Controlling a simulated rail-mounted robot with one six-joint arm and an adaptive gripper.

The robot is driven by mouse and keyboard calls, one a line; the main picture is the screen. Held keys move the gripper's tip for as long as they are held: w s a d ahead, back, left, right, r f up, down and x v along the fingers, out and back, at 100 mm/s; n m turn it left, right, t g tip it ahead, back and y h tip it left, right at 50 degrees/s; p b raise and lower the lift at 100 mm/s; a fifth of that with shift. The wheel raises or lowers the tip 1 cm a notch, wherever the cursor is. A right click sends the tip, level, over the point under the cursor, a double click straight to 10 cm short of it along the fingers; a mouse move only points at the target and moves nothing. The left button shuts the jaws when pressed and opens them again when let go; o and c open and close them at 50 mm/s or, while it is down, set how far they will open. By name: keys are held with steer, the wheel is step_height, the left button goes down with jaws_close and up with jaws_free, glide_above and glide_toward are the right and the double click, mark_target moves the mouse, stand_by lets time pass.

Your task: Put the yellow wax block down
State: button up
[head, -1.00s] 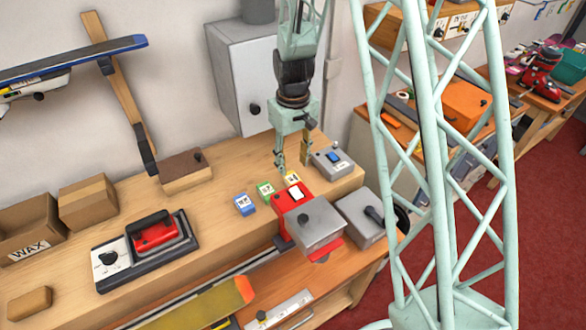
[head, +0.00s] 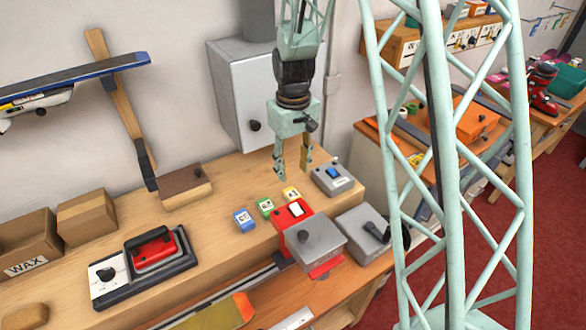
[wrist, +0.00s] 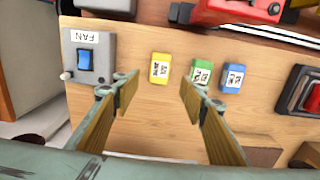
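The yellow wax block (head: 291,193) rests on the wooden bench beside the green block, at the right end of a row. It also shows in the wrist view (wrist: 160,67), label up. My gripper (head: 293,174) is above the bench just behind the yellow block, fingers pointing down. In the wrist view its two fingers (wrist: 155,90) are spread wide with nothing between them. The yellow block lies just beyond the fingertips, apart from both.
A green block (head: 265,207) and a blue block (head: 244,219) sit left of the yellow one. A grey fan switch box (head: 332,178) stands right of it. A red device with a grey box (head: 315,240) is close in front. Bench behind the blocks is clear.

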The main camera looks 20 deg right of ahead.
stand_by(0.4)
steer(key=s+r+m+t, duration=0.1)
steer(key=s+r, duration=0.7)
steer(key=r, duration=0.4)
steer(key=s+r+t, duration=0.1)
steer(key=s+r, duration=0.7)
steer(key=r, duration=0.4)
steer(key=s+r+m+t, duration=0.1)
steer(key=s+r, duration=0.3)
steer(key=s, duration=0.7)
steer(key=s+r+m+t, duration=0.1)
steer(key=s+r, duration=0.3)
steer(key=s, duration=0.7)
steer(key=shift+s+r, duration=0.3)
steer(key=shift+s, duration=0.1)
